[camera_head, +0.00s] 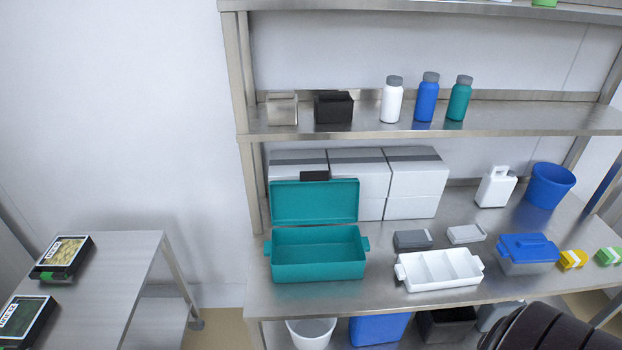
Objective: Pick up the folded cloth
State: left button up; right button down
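I cannot tell for certain which thing is the folded cloth. Small items on the steel worktop (380,300) that might be it are a yellow one with a white band (572,259), a green one with a white band (608,256), a dark grey block (412,240) and a light grey piece (466,234). The first two lie at the right end, the grey ones behind the white divided tray (438,284). Neither of my grippers shows. A dark ribbed part, probably my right arm, covers the lower right corner.
An open teal box (318,268) stands left on the worktop. A blue-lidded container (527,262), white jug (495,188) and blue bucket (548,187) stand right. White boxes (412,182) are behind. Bottles (426,100) stand on the shelf above. A side table (110,290) holds packed trays.

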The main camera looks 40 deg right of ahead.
aim_at(414, 238)
jog(key=z, duration=1.85)
